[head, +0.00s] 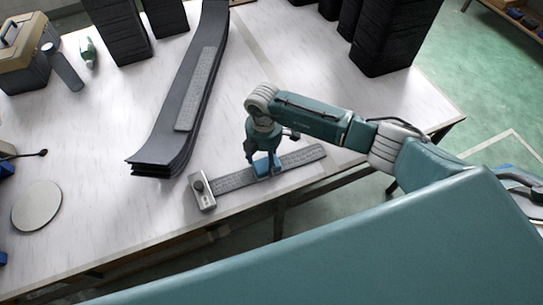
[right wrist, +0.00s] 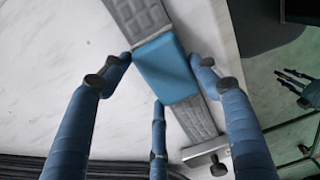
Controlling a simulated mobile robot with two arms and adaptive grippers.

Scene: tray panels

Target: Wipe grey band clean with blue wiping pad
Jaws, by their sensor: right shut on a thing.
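The grey band (head: 237,180) is a flat strip with an embossed pattern, lying along the table's front edge. It also runs diagonally through the right wrist view (right wrist: 197,122). The blue wiping pad (right wrist: 166,70) lies across the band, seemingly flat on it. My right gripper (head: 265,168) is shut on the pad from above, and its three fingers show around the pad in the right wrist view (right wrist: 163,72). In the head view the gripper hides most of the pad. My left gripper (right wrist: 297,88) shows small at the right wrist view's right side, beyond the table edge, with fingers apart and empty.
A metal clamp (head: 203,193) with a knob sits at the band's left end. Stacked dark curved panels (head: 152,150) bear another grey strip (head: 200,90) behind it. Black stacks (head: 384,40) stand at the back. A round disc (head: 37,206) lies left. Table around the clamp is mostly clear.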

